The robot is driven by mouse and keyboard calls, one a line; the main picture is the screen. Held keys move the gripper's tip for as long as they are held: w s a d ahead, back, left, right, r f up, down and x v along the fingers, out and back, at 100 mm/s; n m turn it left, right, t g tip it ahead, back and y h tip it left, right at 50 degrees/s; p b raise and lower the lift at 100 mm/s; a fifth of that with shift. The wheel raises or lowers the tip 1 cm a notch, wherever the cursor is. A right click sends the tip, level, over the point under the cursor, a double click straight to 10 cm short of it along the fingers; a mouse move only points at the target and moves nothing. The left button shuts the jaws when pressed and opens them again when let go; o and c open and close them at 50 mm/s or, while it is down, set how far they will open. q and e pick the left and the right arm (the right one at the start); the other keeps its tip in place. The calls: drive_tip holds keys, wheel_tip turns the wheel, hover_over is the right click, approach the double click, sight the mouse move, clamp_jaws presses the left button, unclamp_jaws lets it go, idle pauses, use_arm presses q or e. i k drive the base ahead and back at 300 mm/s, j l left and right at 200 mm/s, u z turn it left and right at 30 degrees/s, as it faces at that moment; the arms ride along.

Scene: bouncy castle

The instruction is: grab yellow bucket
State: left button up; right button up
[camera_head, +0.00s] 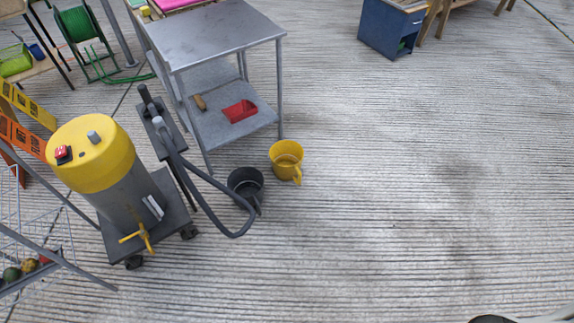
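The yellow bucket (285,159) stands upright on the ribbed concrete floor, just right of a dark bucket (245,186) and near the front leg of a metal table. It is open at the top, and a yellow handle or spout shows on its near right side. Neither gripper can be made out in the head view. A small dark and pale part at the bottom right edge is too cut off to identify.
A yellow-topped vacuum (95,155) with a grey hose stands left of the buckets. The metal table (213,35) has a red scoop (239,111) on its lower shelf. A blue cabinet (390,28) stands at the back. The floor to the right is clear.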

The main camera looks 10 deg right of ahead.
sight(286, 156)
drive_tip(key=i+l+u, duration=0.1)
drive_tip(key=u, duration=0.35)
drive_tip(key=i+l+u, duration=0.1)
drive_tip(key=l+u, duration=0.15)
drive_tip(key=u, duration=0.2)
drive_tip(key=i+l+u, duration=0.2)
drive_tip(key=l, duration=0.6)
drive_tip(key=i+l+u, duration=0.25)
drive_tip(key=l, duration=0.6)
drive_tip(key=l+u, duration=0.2)
drive_tip(key=l, duration=0.65)
drive_tip(key=k, duration=0.05)
